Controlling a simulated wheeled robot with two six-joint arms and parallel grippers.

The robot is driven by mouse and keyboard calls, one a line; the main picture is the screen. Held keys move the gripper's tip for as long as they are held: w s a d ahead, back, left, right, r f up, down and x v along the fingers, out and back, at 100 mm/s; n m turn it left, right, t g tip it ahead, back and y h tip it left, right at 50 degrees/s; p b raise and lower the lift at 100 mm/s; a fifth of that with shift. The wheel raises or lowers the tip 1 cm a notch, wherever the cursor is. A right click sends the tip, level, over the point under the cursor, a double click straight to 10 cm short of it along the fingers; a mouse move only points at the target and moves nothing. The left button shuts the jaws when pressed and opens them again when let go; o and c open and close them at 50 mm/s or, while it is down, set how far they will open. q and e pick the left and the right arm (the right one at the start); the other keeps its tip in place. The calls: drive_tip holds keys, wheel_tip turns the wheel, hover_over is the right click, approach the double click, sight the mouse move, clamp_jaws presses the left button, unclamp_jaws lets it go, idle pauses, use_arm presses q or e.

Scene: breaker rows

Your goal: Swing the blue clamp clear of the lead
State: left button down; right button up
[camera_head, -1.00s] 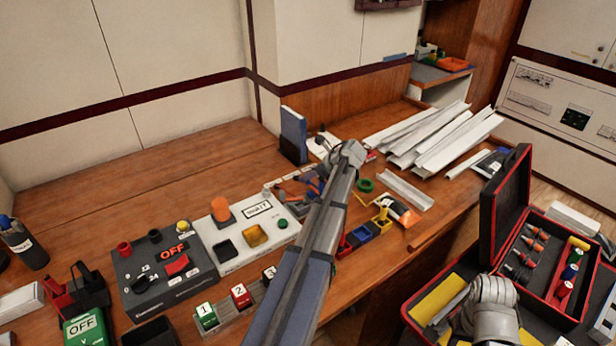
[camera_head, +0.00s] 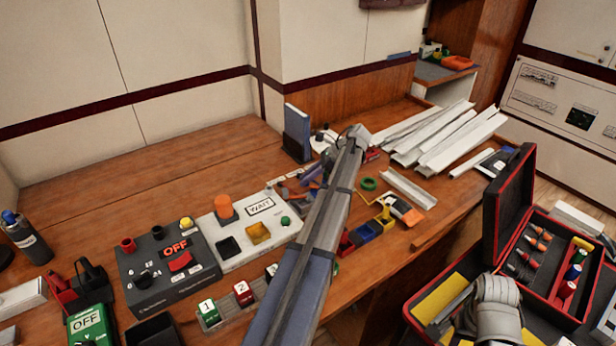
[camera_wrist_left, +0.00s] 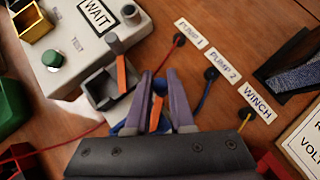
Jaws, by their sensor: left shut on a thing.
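My left gripper (camera_wrist_left: 159,84) is shut on an orange piece of the blue clamp (camera_wrist_left: 131,126), whose blue part shows low beside the fingers. A grey box-like holder (camera_wrist_left: 100,88) with an upright orange strip (camera_wrist_left: 122,74) stands just left of the fingers. In the head view my left gripper (camera_head: 318,178) is mostly hidden by my own forearm. Right of the fingers, a red lead (camera_wrist_left: 166,58), a blue lead (camera_wrist_left: 205,96) and a yellow lead (camera_wrist_left: 243,124) run from PUMP 1, PUMP 2 and WINCH. I cannot tell whether the clamp touches a lead.
A white WAIT panel (camera_head: 238,222) and a dark OFF panel (camera_head: 150,262) stand left of the gripper. Numbered blocks (camera_head: 208,313) lie in front. White channels (camera_head: 440,135) are stacked at back right. An open red-edged case (camera_head: 487,215) is at right.

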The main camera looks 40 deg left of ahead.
use_arm(q)
drive_tip(key=shift+s+d+n+g+h, duration=0.1)
drive_tip(key=shift+s+n+g+h, duration=0.1)
drive_tip(key=shift+n+g+h, duration=0.35)
drive_tip(key=shift+s+d+n+g+h, duration=0.15)
drive_tip(key=shift+s+n+h, duration=0.1)
drive_tip(key=shift+n, duration=0.6)
drive_tip(key=c, duration=0.8)
unclamp_jaws()
drive_tip(key=shift+r, duration=0.1)
drive_tip(key=p+v, duration=0.5)
drive_tip(key=v, duration=0.2)
drive_tip(key=shift+w+d+r+p, duration=0.1)
drive_tip(key=shift+w+r+p, duration=0.1)
drive_tip(key=shift+w+p, duration=0.1)
drive_tip(key=shift+d, duration=0.1)
